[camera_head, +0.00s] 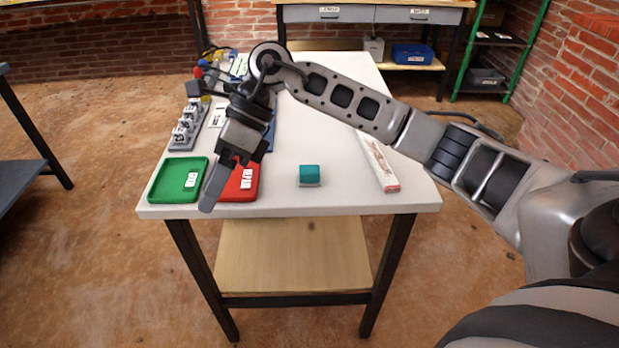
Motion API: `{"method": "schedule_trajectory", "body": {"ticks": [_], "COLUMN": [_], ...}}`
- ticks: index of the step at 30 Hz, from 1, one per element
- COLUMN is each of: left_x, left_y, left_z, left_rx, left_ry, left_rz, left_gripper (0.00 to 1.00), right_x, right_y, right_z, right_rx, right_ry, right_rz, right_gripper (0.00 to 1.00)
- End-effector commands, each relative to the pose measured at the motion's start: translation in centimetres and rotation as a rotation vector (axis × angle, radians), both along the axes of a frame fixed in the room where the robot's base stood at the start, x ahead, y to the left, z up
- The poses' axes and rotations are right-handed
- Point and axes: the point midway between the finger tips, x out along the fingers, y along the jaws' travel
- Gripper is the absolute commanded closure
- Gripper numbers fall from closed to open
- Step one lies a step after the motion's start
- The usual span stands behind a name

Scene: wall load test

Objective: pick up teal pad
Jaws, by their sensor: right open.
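The teal pad (309,172) is a small block on a pale base, near the front middle of the white table (335,200). My right arm comes in from the right and reaches across above the table. My right gripper (230,178) points down over the front left, open, with nothing seen between its fingers. It is to the left of the teal pad and apart from it. It partly hides the red tray (246,187). My left gripper is not in view.
A green tray (163,184) lies at the front left corner. A grey fixture (186,128) and cables stand behind it. A long narrow box (378,165) lies at the right. The tabletop around the teal pad is clear. A bench with drawers (375,14) stands behind.

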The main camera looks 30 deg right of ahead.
Motion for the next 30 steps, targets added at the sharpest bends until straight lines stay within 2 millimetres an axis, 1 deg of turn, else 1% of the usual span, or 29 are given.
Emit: {"method": "schedule_trajectory", "body": {"ticks": [1, 2, 3, 6, 9, 11, 13, 16, 24, 27, 30], "left_x": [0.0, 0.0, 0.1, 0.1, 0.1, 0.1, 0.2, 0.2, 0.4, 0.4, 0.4], "left_y": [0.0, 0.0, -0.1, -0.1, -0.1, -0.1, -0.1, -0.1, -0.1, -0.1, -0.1], "left_z": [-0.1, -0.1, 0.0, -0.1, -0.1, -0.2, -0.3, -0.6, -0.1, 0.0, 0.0], "left_rx": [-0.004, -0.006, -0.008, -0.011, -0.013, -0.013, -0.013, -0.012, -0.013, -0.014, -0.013], "left_ry": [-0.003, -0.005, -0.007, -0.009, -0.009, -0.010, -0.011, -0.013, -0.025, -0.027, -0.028], "left_rz": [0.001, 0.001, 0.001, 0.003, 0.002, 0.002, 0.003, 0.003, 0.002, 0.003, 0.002], "left_gripper": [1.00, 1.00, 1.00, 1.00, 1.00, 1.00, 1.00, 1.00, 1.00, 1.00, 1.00], "right_x": [1.7, 2.4, 3.2, 4.1, 4.2, 4.2, 4.1, 4.0, 4.0, 4.0, 4.0], "right_y": [-3.7, -5.9, -8.5, -13.9, -17.1, -18.1, -18.5, -18.5, -18.5, -18.5, -18.5], "right_z": [0.9, 1.4, 2.3, 4.7, 6.5, 6.8, 6.3, 4.4, -1.2, -2.5, -3.2], "right_rx": [-0.163, -0.253, -0.363, -0.572, -0.691, -0.727, -0.745, -0.747, -0.744, -0.743, -0.744], "right_ry": [-0.066, -0.088, -0.111, -0.132, -0.132, -0.128, -0.124, -0.121, -0.123, -0.125, -0.126], "right_rz": [0.001, 0.000, -0.007, -0.041, -0.070, -0.081, -0.084, -0.083, -0.084, -0.085, -0.084], "right_gripper": [0.42, 0.42, 0.42, 0.42, 0.42, 0.42, 0.42, 0.42, 0.42, 0.42, 0.42]}}
